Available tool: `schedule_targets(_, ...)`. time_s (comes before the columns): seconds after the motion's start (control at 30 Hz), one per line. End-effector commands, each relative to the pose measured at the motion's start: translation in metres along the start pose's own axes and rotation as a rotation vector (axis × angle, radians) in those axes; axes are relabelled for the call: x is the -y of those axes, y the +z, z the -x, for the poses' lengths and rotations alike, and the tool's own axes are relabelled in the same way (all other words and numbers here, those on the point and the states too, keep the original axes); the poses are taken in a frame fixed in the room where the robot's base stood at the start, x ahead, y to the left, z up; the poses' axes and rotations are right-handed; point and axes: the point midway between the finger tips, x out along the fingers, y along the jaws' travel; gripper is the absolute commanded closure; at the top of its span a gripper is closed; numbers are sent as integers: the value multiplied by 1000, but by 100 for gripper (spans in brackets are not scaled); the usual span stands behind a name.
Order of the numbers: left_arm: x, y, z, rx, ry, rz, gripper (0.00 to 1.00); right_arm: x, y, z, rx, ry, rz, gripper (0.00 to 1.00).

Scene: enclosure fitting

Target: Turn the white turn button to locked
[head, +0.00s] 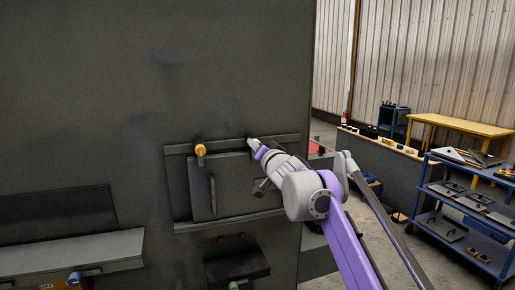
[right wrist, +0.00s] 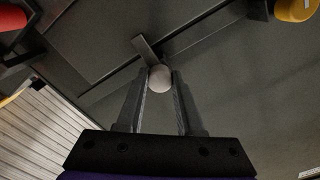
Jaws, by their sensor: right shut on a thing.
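The white turn button (head: 252,142) sits at the upper right of a small dark door (head: 232,187) in the large dark panel. In the right wrist view its round white knob (right wrist: 160,79) lies between my fingertips, with a grey bar (right wrist: 145,49) extending from it across the door's edge strip. My right gripper (right wrist: 160,76) is shut on the knob, one finger on each side. My left gripper is not in view.
A yellow turn button (head: 200,150) is at the door's upper left, and a door handle (head: 213,194) below it. A grey ledge (head: 70,252) juts out at lower left. A blue cart (head: 470,205) and a yellow table (head: 460,124) stand at right.

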Motion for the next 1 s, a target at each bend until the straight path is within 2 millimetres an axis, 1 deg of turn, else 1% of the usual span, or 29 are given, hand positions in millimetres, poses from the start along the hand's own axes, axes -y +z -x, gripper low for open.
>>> schedule_targets(0.27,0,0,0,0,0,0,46,0,0,0,0,-1,-3,100)
schedule_targets(0.3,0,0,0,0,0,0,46,0,0,0,0,-1,-3,63)
schedule_targets(0.47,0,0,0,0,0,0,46,0,0,0,0,0,-2,34)
schedule_targets(0.8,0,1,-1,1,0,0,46,0,0,2,0,0,-1,34)
schedule_targets(0.87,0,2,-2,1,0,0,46,0,0,5,0,0,-1,34)
schedule_targets(1.0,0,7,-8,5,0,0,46,-1,1,22,1,1,-1,34)
